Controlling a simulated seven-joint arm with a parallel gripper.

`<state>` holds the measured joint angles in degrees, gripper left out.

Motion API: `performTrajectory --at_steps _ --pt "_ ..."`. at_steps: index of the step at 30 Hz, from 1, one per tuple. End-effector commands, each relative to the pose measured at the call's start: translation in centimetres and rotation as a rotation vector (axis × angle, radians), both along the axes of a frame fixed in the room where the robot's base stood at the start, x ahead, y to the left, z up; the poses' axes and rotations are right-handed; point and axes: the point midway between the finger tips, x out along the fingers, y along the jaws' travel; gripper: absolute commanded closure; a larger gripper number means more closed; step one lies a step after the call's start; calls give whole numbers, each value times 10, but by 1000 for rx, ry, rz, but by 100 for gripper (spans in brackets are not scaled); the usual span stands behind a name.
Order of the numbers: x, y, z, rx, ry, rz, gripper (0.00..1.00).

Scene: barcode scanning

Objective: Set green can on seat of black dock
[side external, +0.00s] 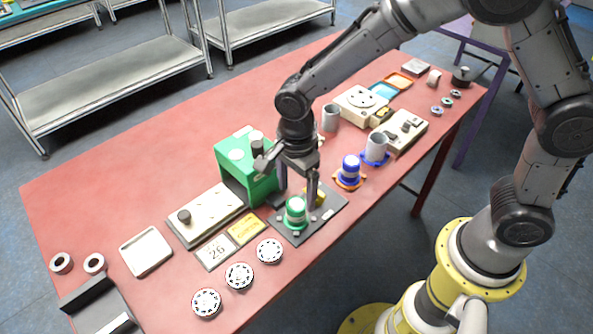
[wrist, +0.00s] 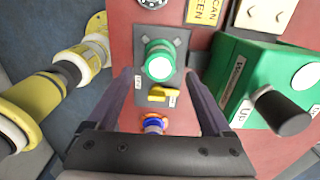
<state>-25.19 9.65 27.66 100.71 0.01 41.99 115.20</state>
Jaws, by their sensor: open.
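The green can (side external: 295,210), with a white band, stands upright at the front end of the flat black dock (side external: 318,223). In the wrist view the green can (wrist: 159,62) sits among small grey tabs on the dark dock plate (wrist: 172,82); its underside is hidden, so I cannot tell how fully it is seated. A yellow knob (wrist: 160,93) is on the dock beside the can. My gripper (side external: 288,181) is open and empty above the dock, its fingers apart from the can. In the wrist view my gripper (wrist: 157,92) has its fingers spread wide.
A green box (side external: 240,165) with a black knob stands close left of my gripper. A blue can (side external: 349,168) on an orange base and a grey cup (side external: 376,147) on a blue base stand to the right. Several white discs (side external: 239,276) lie in front.

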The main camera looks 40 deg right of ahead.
Motion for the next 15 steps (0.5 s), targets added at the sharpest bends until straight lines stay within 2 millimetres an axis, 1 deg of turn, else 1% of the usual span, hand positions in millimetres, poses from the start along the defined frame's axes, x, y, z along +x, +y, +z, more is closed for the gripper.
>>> performTrajectory --at_steps 1,6,10,15 --pt "1 0 12 2 -5 0 16" --pt "1 0 41 2 -3 0 16" --pt "1 0 55 1 -2 0 16" --pt "0 0 61 0 0 0 16"
